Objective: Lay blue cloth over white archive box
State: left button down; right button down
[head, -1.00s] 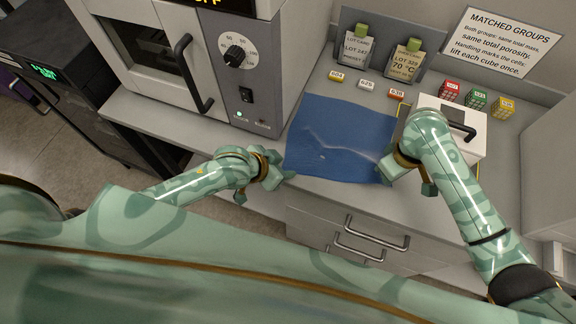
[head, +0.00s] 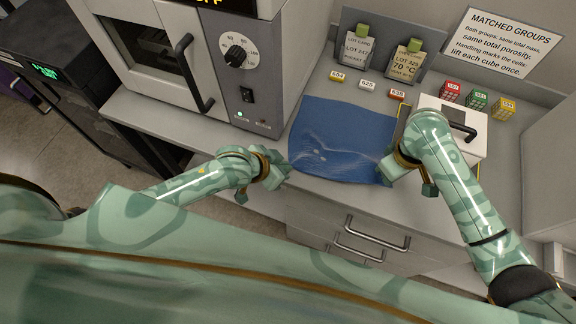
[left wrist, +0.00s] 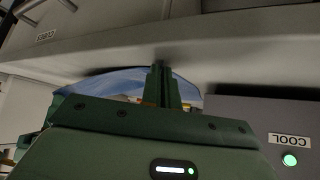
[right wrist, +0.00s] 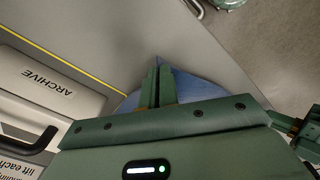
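The blue cloth (head: 340,130) lies wrinkled on the grey counter, left of the white archive box (head: 473,147). My left gripper (head: 286,164) is at the cloth's near left corner. Its fingers are together in the left wrist view (left wrist: 163,85), with cloth (left wrist: 115,82) on both sides of them. My right gripper (head: 383,172) is at the near right corner. Its fingers are together in the right wrist view (right wrist: 156,84), with cloth (right wrist: 195,88) around them. Both look shut on the cloth; the pinched edges are hidden. My right arm hides part of the box, which has a black handle.
An oven with a dial (head: 235,55) stands left of the cloth. Small tags and three patterned cubes (head: 476,99) sit behind the cloth and box. Two card holders (head: 357,47) stand at the back. Drawers (head: 350,235) lie below the counter's front edge.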

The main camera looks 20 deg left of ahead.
pick_arm(q)
notch_tip(320, 180, up, 5)
jog(key=shift+f, duration=0.1)
dwell(0.5)
